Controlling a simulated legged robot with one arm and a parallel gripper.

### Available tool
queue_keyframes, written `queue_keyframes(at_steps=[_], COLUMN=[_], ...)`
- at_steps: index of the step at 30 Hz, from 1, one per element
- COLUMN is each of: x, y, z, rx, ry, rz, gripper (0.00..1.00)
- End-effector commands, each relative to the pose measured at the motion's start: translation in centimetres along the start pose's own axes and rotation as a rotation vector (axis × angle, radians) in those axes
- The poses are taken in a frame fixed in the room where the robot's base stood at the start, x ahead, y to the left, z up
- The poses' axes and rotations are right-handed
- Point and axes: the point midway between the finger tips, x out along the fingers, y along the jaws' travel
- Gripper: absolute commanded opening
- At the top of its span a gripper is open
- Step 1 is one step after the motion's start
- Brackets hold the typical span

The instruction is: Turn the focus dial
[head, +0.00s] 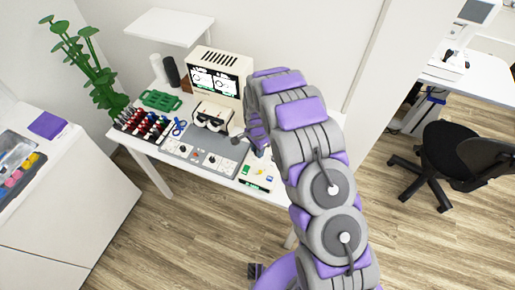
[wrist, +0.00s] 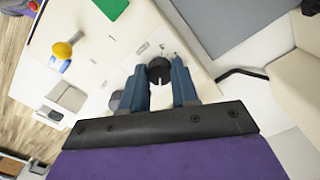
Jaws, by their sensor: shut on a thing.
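In the wrist view, a black round dial (wrist: 159,68) with a pale mark stands on a cream-white panel (wrist: 98,47). My gripper (wrist: 160,74) has its two blue-grey fingers on either side of the dial, shut on it. A second dark round knob (wrist: 115,100) is partly hidden by the left finger. A yellow knob (wrist: 62,49) and a green patch (wrist: 115,6) are on the panel. In the head view, my gripper end (head: 241,138) is low over the table, and I cannot make out the dial there.
The white table (head: 149,149) holds a grey control panel (head: 207,157), a beige monitor unit (head: 219,77), a viewer (head: 212,116), a green rack (head: 160,100) and several red-and-black tools (head: 143,123). A wall is close behind. A black chair (head: 465,150) stands at right.

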Motion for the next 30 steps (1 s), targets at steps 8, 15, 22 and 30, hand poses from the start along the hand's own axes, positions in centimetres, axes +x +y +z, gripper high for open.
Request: queue_keyframes(at_steps=[8, 15, 22, 30], x=[-0.14, -0.15, -0.12, -0.07], y=[-0.2, -0.23, -0.19, -0.06], z=[0.02, 0.01, 0.0, -0.06], rx=[0.035, 0.036, 0.035, 0.035], ry=[0.001, 0.002, 0.001, 0.0], rz=[-0.005, -0.006, -0.004, -0.003], gripper=[0.0, 0.0, 0.44, 0.55])
